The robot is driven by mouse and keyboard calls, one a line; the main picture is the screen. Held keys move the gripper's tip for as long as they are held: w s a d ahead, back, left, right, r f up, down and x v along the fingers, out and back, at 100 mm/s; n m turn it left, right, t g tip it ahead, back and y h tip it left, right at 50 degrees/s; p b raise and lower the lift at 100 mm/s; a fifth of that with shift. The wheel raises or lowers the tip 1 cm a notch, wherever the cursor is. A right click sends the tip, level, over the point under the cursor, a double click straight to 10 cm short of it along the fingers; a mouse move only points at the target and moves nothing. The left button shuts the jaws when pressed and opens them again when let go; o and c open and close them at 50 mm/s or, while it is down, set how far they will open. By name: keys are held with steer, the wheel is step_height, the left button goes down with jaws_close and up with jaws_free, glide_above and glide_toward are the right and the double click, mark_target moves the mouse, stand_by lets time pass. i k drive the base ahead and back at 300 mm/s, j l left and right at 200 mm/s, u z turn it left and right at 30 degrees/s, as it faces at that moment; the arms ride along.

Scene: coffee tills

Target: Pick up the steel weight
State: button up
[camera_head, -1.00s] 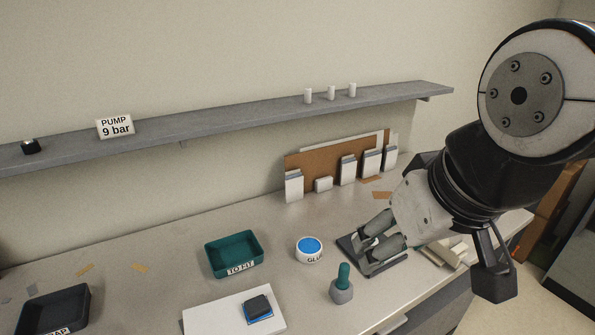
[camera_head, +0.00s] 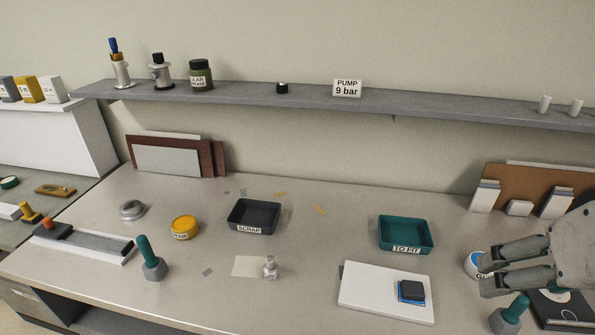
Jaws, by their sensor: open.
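A small silver steel weight (camera_head: 270,268) with a narrow neck and a knob stands upright at the right end of a pale paper slip (camera_head: 248,266), near the middle of the bench. A flatter silver domed piece (camera_head: 132,210) lies farther left. My gripper (camera_head: 483,275) is at the right edge of the view, far right of the weight, with its two fingers apart and pointing left.
A dark SCRAP tray (camera_head: 251,229) stands behind the weight. A green TO FIT tray (camera_head: 406,249) and a white board (camera_head: 365,288) with a blue-and-black block lie between weight and gripper. Green-handled tools (camera_head: 149,256) (camera_head: 509,316) stand left and right. The bench around the weight is mostly clear.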

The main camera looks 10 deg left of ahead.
mark_target(273, 274)
steer(key=u, duration=0.95)
steer(key=j+z, duration=0.2)
steer(key=j, duration=0.2)
steer(key=k+j+z, duration=0.2)
steer(key=j, duration=0.2)
steer(key=l+u, duration=0.5)
steer(key=l, duration=0.5)
steer(key=z, duration=0.85)
steer(key=j+z, duration=0.4)
steer(key=k+j+z, duration=0.2)
steer(key=z, duration=0.2)
steer(key=k+j+z, duration=0.2)
steer(key=j+z, duration=0.2)
steer(key=k+j+z, duration=0.2)
steer(key=z, duration=0.2)
steer(key=k+j+z, duration=0.1)
steer(key=k+j, duration=0.4)
steer(key=k+j+z, duration=0.1)
steer(key=k+j, duration=0.4)
steer(key=k, duration=0.15)
